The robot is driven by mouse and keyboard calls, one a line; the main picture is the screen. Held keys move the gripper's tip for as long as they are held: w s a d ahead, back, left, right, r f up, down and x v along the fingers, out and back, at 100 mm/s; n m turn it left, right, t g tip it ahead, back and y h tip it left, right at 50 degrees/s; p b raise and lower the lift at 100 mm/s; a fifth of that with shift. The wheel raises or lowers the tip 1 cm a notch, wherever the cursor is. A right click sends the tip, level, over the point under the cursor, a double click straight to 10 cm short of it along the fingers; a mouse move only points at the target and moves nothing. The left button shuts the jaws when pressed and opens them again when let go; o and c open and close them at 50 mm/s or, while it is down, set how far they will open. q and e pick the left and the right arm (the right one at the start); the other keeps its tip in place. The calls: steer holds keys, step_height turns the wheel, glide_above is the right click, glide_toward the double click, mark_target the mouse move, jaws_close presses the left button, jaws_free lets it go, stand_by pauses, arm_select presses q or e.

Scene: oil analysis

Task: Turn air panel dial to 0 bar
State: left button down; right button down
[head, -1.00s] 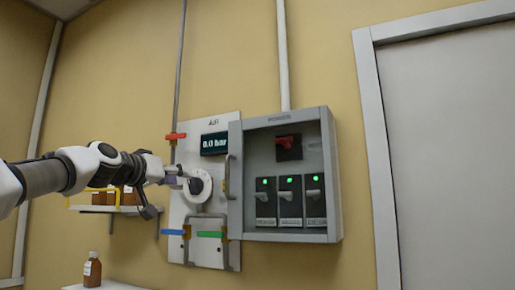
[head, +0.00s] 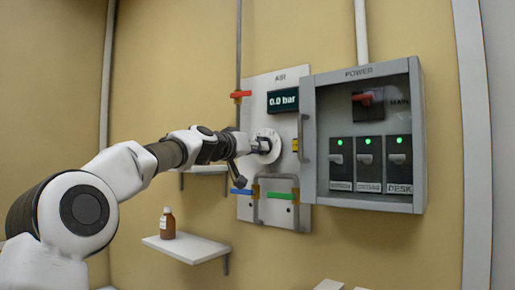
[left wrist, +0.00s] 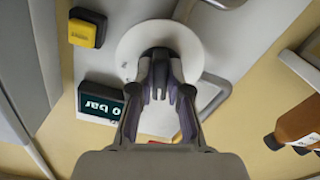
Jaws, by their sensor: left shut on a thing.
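The air panel (head: 256,88) is a pale board on the wall, and its dark display (head: 283,100) reads 0.0 bar. Its dial is a round white disc (head: 271,136) with a dark knob at the middle. My left gripper (head: 262,146) reaches it from the left. In the left wrist view my left gripper (left wrist: 160,85) has its fingers on both sides of the dark knob (left wrist: 158,58), in front of the white disc (left wrist: 128,50); it is shut on the knob. The display (left wrist: 98,102) shows there upside down. My right gripper is not in view.
The grey POWER cabinet (head: 367,72) with a red switch and green-lit switches stands right of the panel. A yellow button (head: 295,145) sits near the dial. Red (head: 240,94), blue and green valve handles are on the pipes. A brown bottle (head: 168,224) stands on a white shelf (head: 190,247).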

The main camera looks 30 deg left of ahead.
arm_select(q)
steer(key=shift+r+n, duration=0.1)
steer(key=shift+n, duration=0.3)
steer(key=n+p, duration=0.1)
steer(key=n, duration=0.3)
steer(key=n+p, duration=0.1)
steer(key=n, duration=0.4)
steer(key=shift+d+r+p, duration=0.15)
steer(key=shift+p, duration=0.2)
steer(key=shift+n, duration=0.4)
